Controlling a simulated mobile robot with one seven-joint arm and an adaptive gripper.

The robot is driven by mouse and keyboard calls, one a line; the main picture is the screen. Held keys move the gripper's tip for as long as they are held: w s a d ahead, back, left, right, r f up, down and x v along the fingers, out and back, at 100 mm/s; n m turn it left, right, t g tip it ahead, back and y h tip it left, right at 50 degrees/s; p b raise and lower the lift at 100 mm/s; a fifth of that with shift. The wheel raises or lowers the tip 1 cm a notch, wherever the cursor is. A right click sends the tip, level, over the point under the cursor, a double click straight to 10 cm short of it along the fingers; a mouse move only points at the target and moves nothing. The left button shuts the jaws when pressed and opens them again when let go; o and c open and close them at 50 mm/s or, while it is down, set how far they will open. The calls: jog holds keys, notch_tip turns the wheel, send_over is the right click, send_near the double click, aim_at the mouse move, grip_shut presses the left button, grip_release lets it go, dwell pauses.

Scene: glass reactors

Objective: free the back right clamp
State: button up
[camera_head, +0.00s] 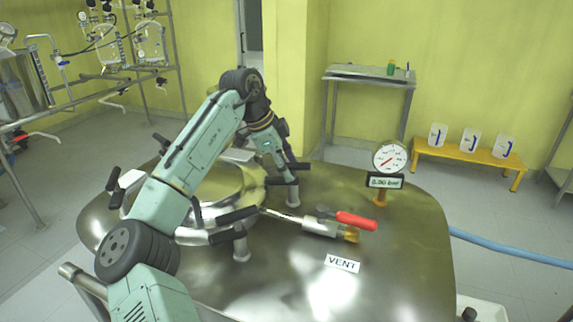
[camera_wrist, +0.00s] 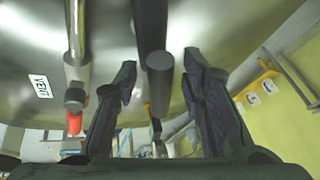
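The back right clamp (camera_head: 292,195) is on the reactor lid, right of the round manhole (camera_head: 250,190). It has a grey post and black handle bars. My gripper (camera_head: 279,172) is at this clamp, reaching down from above and partly hiding it. In the wrist view, my gripper (camera_wrist: 160,78) is open, its two dark fingers apart. A black bar of the clamp (camera_wrist: 150,25) with a grey round end lies between the fingers, with visible gaps on both sides. I cannot tell whether this clamp is tight or loose.
The front right clamp (camera_head: 241,248) stands nearer on the lid. A vent valve with a red lever (camera_head: 356,221) lies right of the manhole, beside the VENT label (camera_head: 342,263). A pressure gauge (camera_head: 389,157) reading about 0.00 bar stands behind it. More black-handled clamps (camera_head: 115,190) are left.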

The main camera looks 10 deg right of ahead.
jog(key=shift+d+f, duration=0.1)
jog(key=shift+f, duration=0.1)
grip_shut()
dwell(0.4)
jog(key=shift+r, duration=0.1)
dwell(0.3)
